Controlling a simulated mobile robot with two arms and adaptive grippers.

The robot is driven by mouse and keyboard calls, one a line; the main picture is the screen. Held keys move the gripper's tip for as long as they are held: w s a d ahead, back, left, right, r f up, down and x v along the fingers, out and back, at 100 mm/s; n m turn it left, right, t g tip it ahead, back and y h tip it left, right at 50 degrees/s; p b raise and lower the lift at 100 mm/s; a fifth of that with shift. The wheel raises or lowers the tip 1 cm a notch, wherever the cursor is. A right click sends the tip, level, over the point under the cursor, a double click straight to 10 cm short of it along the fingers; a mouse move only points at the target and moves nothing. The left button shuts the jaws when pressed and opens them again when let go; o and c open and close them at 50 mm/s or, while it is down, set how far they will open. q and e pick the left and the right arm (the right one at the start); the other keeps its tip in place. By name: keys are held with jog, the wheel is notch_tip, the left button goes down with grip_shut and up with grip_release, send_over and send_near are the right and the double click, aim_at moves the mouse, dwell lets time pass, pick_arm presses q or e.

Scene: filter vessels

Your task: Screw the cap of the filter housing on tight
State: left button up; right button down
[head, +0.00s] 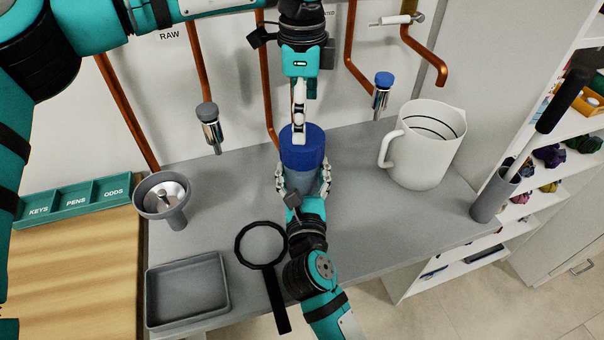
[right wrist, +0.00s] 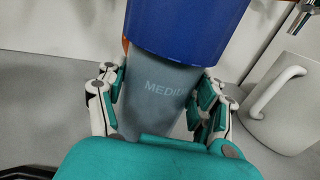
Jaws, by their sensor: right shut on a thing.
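The filter housing has a grey body (right wrist: 165,95) lettered "MEDIU…" and a blue cap (head: 303,150) on top. It stands upright on the grey counter in the head view. My right gripper (head: 304,186) is shut on the grey body from the front, with a finger on each side below the cap, which the right wrist view also shows. My left gripper (head: 299,128) reaches down from above, its fingertips at the top of the cap. Its fingers show edge-on, so their gap and any contact are unclear. The thread is hidden under the cap.
A white jug (head: 427,150) stands right of the housing. A funnel (head: 163,198), a grey tray (head: 187,290) and a black ring tool (head: 272,270) lie left and front. Copper pipes (head: 352,60) and taps run along the wall behind. A grey holder (head: 490,198) stands at the counter's right edge.

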pick_arm(q)
jog(key=shift+f, duration=4)
jog(key=c, duration=1.1)
